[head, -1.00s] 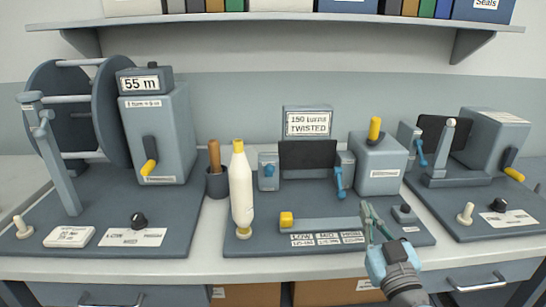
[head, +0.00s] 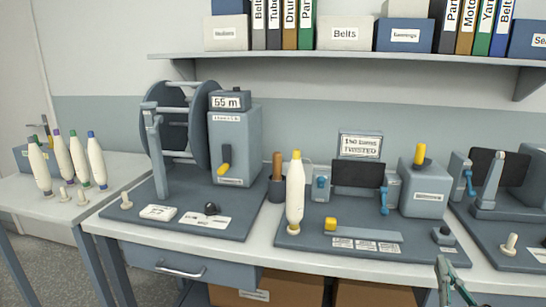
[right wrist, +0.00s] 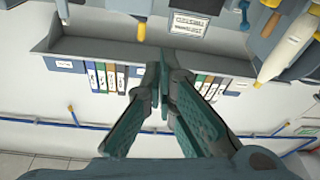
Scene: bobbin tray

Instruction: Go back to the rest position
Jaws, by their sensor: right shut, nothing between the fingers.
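My right gripper (head: 455,280) is at the lower right of the head view, in front of the bench's front edge. It is shut and empty. In the right wrist view its green fingers (right wrist: 165,68) come together at the tips with nothing held. My left gripper is not in view.
The winder with the large reel (head: 172,125) stands to the left, another machine (head: 491,190) to the right. Several bobbins (head: 78,160) stand on a side table (head: 22,190). A shelf (head: 340,61) with binders and boxes hangs above. A drawer handle (head: 181,272) juts out at the front.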

